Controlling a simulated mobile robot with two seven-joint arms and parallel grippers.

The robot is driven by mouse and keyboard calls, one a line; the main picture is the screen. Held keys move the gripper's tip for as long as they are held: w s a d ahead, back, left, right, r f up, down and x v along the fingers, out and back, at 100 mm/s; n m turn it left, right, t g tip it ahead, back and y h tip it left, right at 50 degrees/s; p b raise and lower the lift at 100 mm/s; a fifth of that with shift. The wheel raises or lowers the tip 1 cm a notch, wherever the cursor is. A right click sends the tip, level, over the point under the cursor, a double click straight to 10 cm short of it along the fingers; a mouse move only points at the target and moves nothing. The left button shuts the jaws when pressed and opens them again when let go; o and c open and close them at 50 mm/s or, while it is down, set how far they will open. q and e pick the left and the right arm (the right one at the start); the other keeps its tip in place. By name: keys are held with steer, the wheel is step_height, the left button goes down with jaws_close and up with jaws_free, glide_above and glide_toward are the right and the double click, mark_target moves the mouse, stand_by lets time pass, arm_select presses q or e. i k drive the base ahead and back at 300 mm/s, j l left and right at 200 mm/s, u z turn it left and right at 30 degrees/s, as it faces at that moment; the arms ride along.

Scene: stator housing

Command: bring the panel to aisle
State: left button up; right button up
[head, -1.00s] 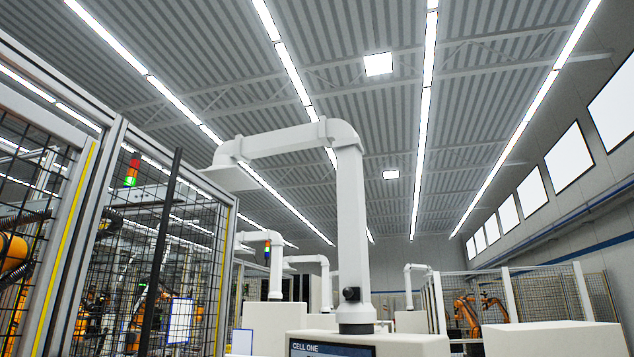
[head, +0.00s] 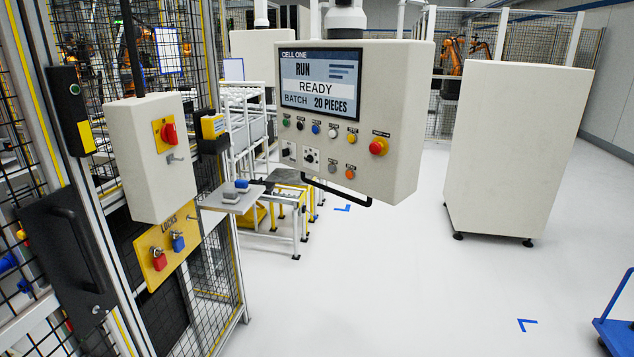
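The control panel (head: 399,125) hangs from a white overhead arm in the middle of the head view. It is a pale box with a lit screen (head: 320,84) reading CELL ONE, RUN, READY, BATCH 20 PIECES. Below the screen are coloured buttons, two selector switches and a red emergency stop (head: 379,146) at the right. A black bar handle (head: 337,193) runs under its lower edge, with nothing on it. Neither of my grippers is in view.
A mesh guard fence with a black door handle (head: 72,250), a switch box (head: 150,160) and a yellow lock board (head: 166,247) stands at left. A large pale cabinet (head: 516,150) stands right. Part of a blue cart (head: 615,335) shows lower right. The floor (head: 400,290) between is clear.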

mark_target(398, 74)
steer(key=i+l+u, duration=0.15)
steer(key=u, duration=0.25)
steer(key=i+l+u, duration=0.25)
steer(key=u, duration=0.15)
steer(key=i+l+u, duration=0.1)
steer(key=i+l, duration=0.65)
steer(key=l, duration=0.25)
steer(key=i+l+u, duration=0.15)
steer(key=i+l, duration=0.25)
steer(key=l, duration=0.15)
